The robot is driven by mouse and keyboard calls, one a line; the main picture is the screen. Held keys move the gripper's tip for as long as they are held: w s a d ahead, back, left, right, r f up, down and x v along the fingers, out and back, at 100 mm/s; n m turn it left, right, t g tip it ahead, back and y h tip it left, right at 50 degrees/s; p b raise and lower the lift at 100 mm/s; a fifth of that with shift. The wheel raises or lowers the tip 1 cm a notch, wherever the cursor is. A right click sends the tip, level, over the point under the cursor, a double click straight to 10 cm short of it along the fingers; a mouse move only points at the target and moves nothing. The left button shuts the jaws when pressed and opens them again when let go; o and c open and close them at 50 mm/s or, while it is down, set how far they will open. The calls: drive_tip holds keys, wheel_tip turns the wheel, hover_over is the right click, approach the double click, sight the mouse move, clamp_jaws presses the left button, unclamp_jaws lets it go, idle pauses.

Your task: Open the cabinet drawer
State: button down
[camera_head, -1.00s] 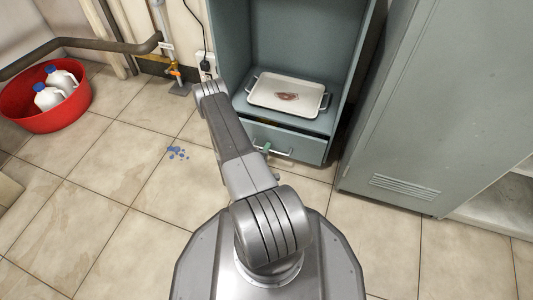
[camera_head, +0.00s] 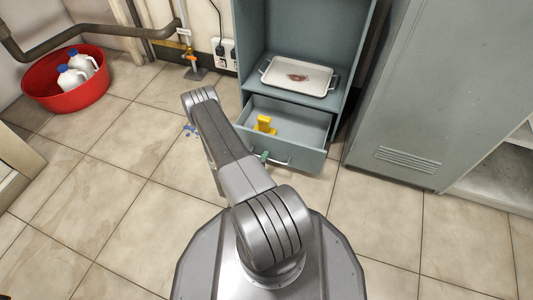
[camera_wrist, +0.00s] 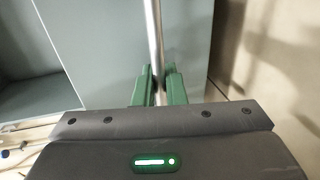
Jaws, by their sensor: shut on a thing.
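The blue-grey cabinet drawer (camera_head: 292,122) stands pulled out of its cabinet (camera_head: 243,50) in the head view, with its inside showing. A yellow object (camera_head: 265,124) is inside it. The drawer's metal bar handle (camera_head: 280,161) is on its front face; the handle (camera_wrist: 153,35) also shows as a long bar in the wrist view. My gripper (camera_wrist: 159,88) has green fingers on both sides of the bar and is shut on it. In the head view my arm partly hides the gripper (camera_head: 264,156) at the handle's left part.
A white tray (camera_head: 325,88) with a reddish-brown item sits on the shelf above the drawer. A grey locker (camera_head: 420,90) stands close on the right. A red tub (camera_head: 75,99) with white jugs is at the far left. Tiled floor is clear at left.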

drive_tip(key=shift+s, duration=0.1)
drive_tip(key=c, duration=1.6)
unclamp_jaws()
drive_tip(key=shift+c, duration=0.2)
